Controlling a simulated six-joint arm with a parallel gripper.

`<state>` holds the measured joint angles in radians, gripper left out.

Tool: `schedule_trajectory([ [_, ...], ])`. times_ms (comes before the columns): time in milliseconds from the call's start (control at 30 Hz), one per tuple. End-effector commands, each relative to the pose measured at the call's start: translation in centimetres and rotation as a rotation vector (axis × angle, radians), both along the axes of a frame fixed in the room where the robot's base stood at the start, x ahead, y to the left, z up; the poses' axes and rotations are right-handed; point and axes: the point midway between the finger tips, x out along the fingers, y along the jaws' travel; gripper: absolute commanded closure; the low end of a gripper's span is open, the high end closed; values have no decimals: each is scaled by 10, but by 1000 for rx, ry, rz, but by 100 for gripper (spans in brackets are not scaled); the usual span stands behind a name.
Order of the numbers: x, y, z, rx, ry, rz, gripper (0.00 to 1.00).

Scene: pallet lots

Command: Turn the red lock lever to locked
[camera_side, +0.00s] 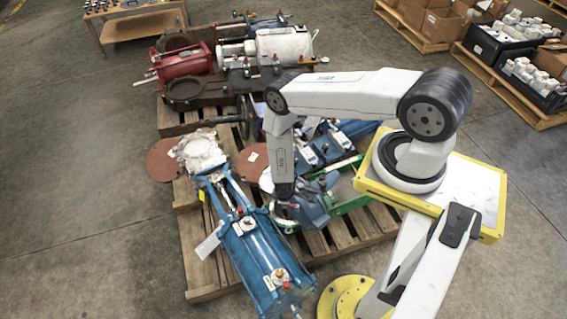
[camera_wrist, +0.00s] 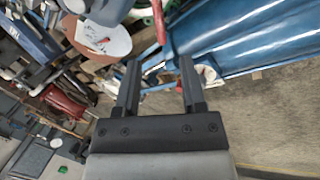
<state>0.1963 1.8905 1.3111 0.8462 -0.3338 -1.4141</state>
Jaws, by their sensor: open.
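A slim red bar (camera_wrist: 159,22), which looks like the lock lever, shows at the top middle of the wrist view. It lies beyond my fingertips, roughly in line with the gap between them. My gripper (camera_wrist: 160,63) is open, with its two black fingers apart and nothing seen between them but background. In the side view my gripper (camera_side: 287,204) hangs low over the pallet, beside the blue cylinder. I cannot clearly pick out the lever there, and the lever's mounting and lock position cannot be told.
A long blue cylinder (camera_side: 258,255) lies at the pallet's front; it also fills the wrist view's upper right (camera_wrist: 255,38). The wooden pallet (camera_side: 201,274) carries crowded machine parts, including a red machine (camera_side: 185,66). Brown discs (camera_side: 163,160) lie at its left. Open floor lies left.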

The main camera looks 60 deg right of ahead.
Motion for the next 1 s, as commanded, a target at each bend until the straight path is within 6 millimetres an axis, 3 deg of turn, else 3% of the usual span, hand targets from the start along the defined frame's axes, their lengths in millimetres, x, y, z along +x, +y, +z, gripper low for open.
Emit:
schedule_trajectory([
  [300,-1,4,16,-2,-2,0,48],
  [767,-2,5,18,1,-1,-2,48],
  [1000,14,7,34,19,-20,-10,48],
])
